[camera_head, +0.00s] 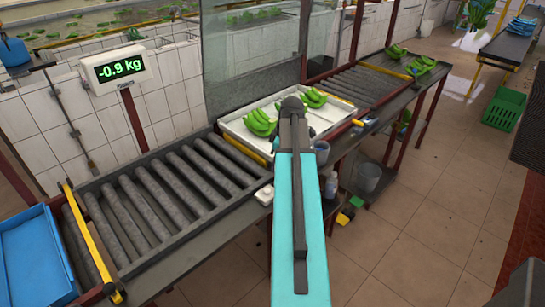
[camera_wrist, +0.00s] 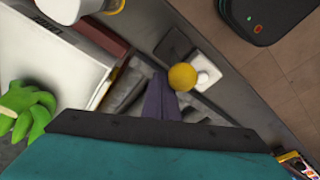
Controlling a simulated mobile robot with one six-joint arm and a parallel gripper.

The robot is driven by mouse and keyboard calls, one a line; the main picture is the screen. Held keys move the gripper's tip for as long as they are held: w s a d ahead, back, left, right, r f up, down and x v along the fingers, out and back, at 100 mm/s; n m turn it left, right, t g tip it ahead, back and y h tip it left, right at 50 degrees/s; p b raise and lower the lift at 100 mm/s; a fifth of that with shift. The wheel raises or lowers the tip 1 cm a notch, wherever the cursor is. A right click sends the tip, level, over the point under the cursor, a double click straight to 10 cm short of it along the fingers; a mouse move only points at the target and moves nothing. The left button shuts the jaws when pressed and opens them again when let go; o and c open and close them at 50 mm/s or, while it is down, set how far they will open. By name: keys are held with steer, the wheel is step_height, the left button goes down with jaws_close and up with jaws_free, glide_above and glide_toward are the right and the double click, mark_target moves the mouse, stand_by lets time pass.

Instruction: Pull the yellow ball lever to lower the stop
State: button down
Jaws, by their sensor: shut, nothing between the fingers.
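The yellow ball (camera_wrist: 182,77) of the lever shows in the wrist view, just right of my fingertips. A pale square plate (camera_wrist: 203,72) and a dark plate lie behind it; its stem is not clearly visible. My gripper (camera_wrist: 161,82) has its purple fingers together and empty. The ball overlaps the right finger in the picture; I cannot tell whether they touch. In the head view my arm covers the fingers, and I cannot make out the ball. A yellow bar (camera_head: 240,149) crosses the end of the rollers beside the tray; whether it is the stop is unclear.
A white tray (camera_head: 230,124) holds green bananas (camera_head: 262,123), also seen at the left of the wrist view (camera_wrist: 28,108). The roller conveyor (camera_head: 160,200) lies left. A blue crate (camera_head: 32,258) sits at the far left.

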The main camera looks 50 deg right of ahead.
steer(key=shift+s+a, duration=0.1)
steer(key=shift+s, duration=1.5)
steer(key=shift+w, duration=0.65)
step_height(320, 180, up, 10)
steer(key=p, duration=0.6)
steer(key=shift+p, duration=0.4)
steer(key=shift+s, duration=0.1)
